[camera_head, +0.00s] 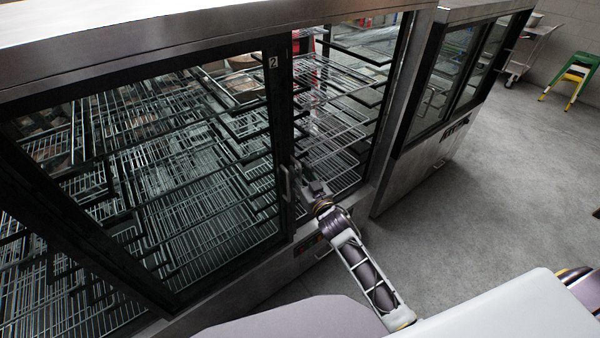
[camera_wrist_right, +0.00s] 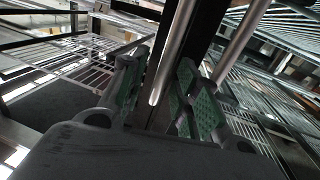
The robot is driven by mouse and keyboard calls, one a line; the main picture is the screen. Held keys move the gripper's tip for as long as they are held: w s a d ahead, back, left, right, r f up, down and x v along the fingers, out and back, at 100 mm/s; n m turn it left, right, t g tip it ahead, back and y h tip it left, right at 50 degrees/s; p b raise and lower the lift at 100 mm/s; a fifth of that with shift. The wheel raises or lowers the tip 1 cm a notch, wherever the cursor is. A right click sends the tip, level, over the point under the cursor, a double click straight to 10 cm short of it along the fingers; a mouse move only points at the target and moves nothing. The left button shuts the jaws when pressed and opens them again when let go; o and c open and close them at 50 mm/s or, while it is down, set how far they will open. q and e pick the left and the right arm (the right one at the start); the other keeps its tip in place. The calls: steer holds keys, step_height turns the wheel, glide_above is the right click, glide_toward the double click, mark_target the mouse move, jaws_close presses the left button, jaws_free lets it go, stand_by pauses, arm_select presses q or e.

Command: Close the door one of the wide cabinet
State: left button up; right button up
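The wide cabinet (camera_head: 130,50) is a steel-framed display case with dark-framed sliding glass doors and wire shelves inside. A door (camera_head: 272,130) marked "2" covers its middle. Right of that door's edge is a gap (camera_head: 340,100) showing shelves with no glass visible in front. No label for door one is readable. My right gripper (camera_head: 303,186) is at the right edge of door 2, by an upright handle (camera_head: 288,186). In the right wrist view, the green-padded fingers (camera_wrist_right: 158,95) are apart, with a metal bar (camera_wrist_right: 172,55) between them; contact is unclear. My left gripper is out of view.
A second, smaller glass-fronted cabinet (camera_head: 440,90) stands to the right. Grey floor (camera_head: 480,180) is open in front of it. A metal trolley (camera_head: 525,50) and a green-and-yellow stool (camera_head: 575,75) stand at the far right.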

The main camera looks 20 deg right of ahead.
steer(key=shift+w, duration=0.25)
steer(key=shift+c, duration=0.5)
jaws_close()
